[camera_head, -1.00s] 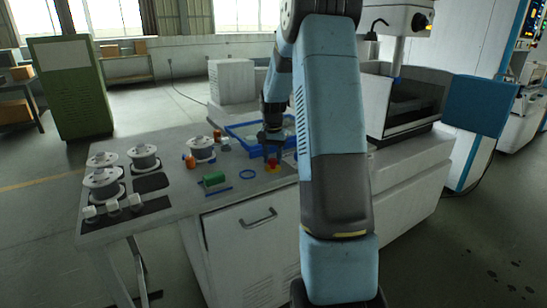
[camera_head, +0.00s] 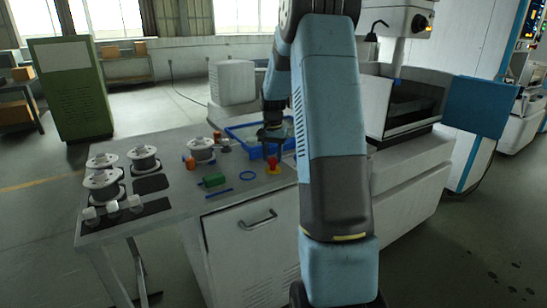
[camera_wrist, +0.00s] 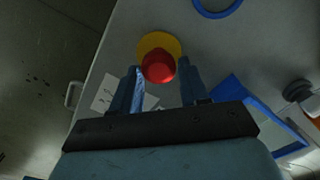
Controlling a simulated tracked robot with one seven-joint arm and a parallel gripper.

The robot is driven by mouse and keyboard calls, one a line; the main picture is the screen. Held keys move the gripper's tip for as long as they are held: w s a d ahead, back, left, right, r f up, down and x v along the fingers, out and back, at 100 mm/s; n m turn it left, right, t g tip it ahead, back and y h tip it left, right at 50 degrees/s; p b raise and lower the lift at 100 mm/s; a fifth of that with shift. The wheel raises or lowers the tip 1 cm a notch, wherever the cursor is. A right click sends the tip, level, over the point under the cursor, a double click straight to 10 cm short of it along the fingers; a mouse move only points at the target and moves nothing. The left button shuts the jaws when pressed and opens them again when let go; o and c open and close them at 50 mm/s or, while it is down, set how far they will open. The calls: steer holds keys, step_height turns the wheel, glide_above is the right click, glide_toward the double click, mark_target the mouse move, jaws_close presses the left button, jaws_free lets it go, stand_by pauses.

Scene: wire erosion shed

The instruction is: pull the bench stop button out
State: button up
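The bench stop button is a red mushroom head (camera_wrist: 158,66) on a yellow round base near the bench's front edge. In the wrist view my gripper (camera_wrist: 161,80) is open, with one finger on each side of the red head and gaps between. The fingertips reach about level with the head in the picture. I cannot tell how far above the button they are.
A blue ring (camera_head: 247,175), a green block (camera_head: 214,180) and several spools lie left of the button. A blue tray (camera_head: 240,131) stands behind it. A white machine (camera_head: 400,105) stands to the right. The bench edge drops off in front.

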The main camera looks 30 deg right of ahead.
mark_target(273, 158)
steer(key=o, duration=0.4)
step_height(273, 158, up, 14)
steer(key=shift+f, duration=0.15)
stand_by(0.5)
stand_by(0.3)
